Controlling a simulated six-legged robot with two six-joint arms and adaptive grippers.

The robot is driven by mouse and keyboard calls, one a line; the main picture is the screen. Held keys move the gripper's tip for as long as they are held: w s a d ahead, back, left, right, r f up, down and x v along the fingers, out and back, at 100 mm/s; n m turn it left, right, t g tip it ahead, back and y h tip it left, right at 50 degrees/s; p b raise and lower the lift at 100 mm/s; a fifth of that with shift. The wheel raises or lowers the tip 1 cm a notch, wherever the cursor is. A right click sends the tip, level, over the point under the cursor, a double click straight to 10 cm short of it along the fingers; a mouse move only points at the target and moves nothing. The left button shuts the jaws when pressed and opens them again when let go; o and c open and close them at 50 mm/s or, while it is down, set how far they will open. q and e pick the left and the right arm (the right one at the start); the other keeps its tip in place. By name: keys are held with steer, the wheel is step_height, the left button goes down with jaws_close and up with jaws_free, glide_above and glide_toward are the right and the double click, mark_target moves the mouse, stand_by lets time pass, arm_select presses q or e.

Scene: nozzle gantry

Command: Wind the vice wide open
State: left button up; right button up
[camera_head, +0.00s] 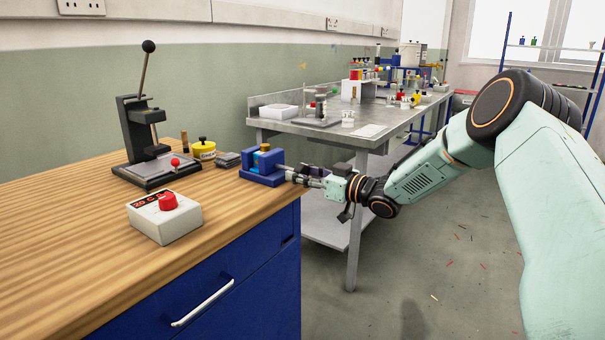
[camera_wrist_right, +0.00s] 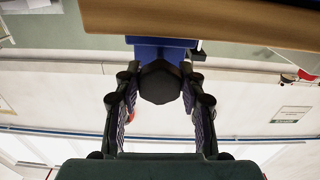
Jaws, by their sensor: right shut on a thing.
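The blue vice (camera_head: 262,180) stands at the right edge of the wooden bench, with a small brass-and-teal piece (camera_head: 264,158) at its jaws. Its jaw gap is too small to judge. My right gripper (camera_head: 292,175) reaches the vice from the right. In the right wrist view, the gripper (camera_wrist_right: 159,78) has its two fingers on either side of a dark faceted knob (camera_wrist_right: 160,84) and is shut on it. The blue vice body (camera_wrist_right: 147,50) shows behind the knob, partly hidden by it. My left gripper is not in view.
A black lever press (camera_head: 133,130), a yellow pot (camera_head: 203,149) and a white box with a red knob (camera_head: 164,222) stand on the wooden bench (camera_head: 60,250). A metal table (camera_head: 345,135) with several items stands behind. Open floor lies at the right.

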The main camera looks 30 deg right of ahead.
steer(key=n+p, duration=0.1)
steer(key=n, duration=0.1)
steer(key=shift+n+p, duration=0.3)
steer(key=shift+p, duration=0.1)
steer(key=n+p, duration=0.1)
steer(key=n, duration=0.2)
steer(key=shift+n+p, duration=0.4)
steer(key=n+p, duration=0.1)
steer(key=n, duration=0.2)
steer(key=shift+n+p, duration=0.3)
steer(key=shift+p, duration=0.05)
steer(key=n+p, duration=0.1)
steer(key=n, duration=0.2)
steer(key=shift+d+r+n, duration=0.1)
steer(key=shift+r+n, duration=0.05)
steer(key=shift+n, duration=0.15)
steer(key=n+p, duration=0.2)
steer(key=n, duration=0.1)
steer(key=shift+n, duration=0.3)
steer(key=n+p, duration=0.1)
steer(key=n, duration=0.2)
steer(key=shift+r+n, duration=0.1)
steer(key=shift+n, duration=0.3)
steer(key=n+p, duration=0.2)
steer(key=n, duration=0.4)
steer(key=shift+p, duration=0.3)
steer(key=shift+r, duration=0.1)
